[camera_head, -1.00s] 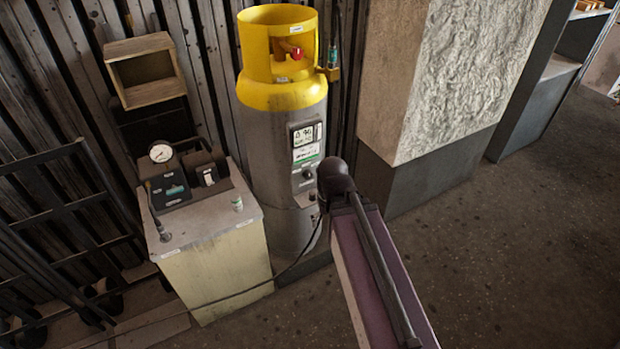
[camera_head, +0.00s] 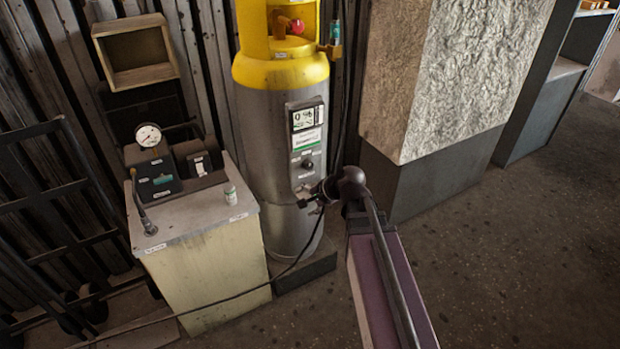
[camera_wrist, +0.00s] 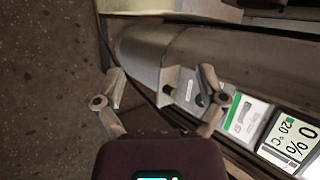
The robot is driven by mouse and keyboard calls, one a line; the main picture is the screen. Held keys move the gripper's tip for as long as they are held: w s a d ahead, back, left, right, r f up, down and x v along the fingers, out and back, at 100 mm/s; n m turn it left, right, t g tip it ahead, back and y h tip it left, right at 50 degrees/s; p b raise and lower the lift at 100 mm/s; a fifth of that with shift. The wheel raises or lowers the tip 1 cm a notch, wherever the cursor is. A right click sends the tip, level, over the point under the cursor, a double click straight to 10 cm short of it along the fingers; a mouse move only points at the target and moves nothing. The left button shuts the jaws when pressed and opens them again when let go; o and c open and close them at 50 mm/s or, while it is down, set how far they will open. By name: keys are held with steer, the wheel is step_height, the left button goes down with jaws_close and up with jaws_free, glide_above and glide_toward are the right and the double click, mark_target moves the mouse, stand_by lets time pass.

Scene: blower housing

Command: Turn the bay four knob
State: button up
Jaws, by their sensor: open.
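A small black knob (camera_head: 306,164) sits on the front panel of a tall grey cylinder with a yellow top (camera_head: 262,130), below the display and a green-striped label. The tags near it are too small to read, so I cannot tell which bay it belongs to. My gripper (camera_head: 312,195) is close to the cylinder front, a little below this knob in the picture. In the wrist view my gripper (camera_wrist: 163,85) is open, its fingers apart on either side of a metal bracket (camera_wrist: 180,84) with a dark round part on it. Contact cannot be told.
A cream cabinet (camera_head: 205,275) with a gauge unit (camera_head: 170,170) stands left of the cylinder. A dark cable (camera_head: 240,293) crosses its front. A stone-faced block (camera_head: 445,90) stands to the right. The floor (camera_head: 520,260) at lower right is clear.

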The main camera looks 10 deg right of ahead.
steer(key=w+d+f+m+t+y+b, duration=0.25)
steer(key=w+f+m+t+b, duration=0.25)
steer(key=w+m+b, duration=0.45)
steer(key=m+t+h+b, duration=0.3)
steer(key=m+t+b, duration=0.3)
steer(key=m+b, duration=0.6)
glide_toward(310, 166)
steer(key=s+d+m+p, duration=0.1)
steer(key=s+d, duration=0.1)
steer(key=s, duration=0.1)
steer(key=shift+s+a+f, duration=0.1)
steer(key=shift+f, duration=0.1)
steer(key=shift+y, duration=0.35)
steer(key=x, duration=1.4)
steer(key=shift+f, duration=0.1)
steer(key=shift+s, duration=0.1)
steer(key=shift+c, duration=0.2)
steer(key=c, duration=1.1)
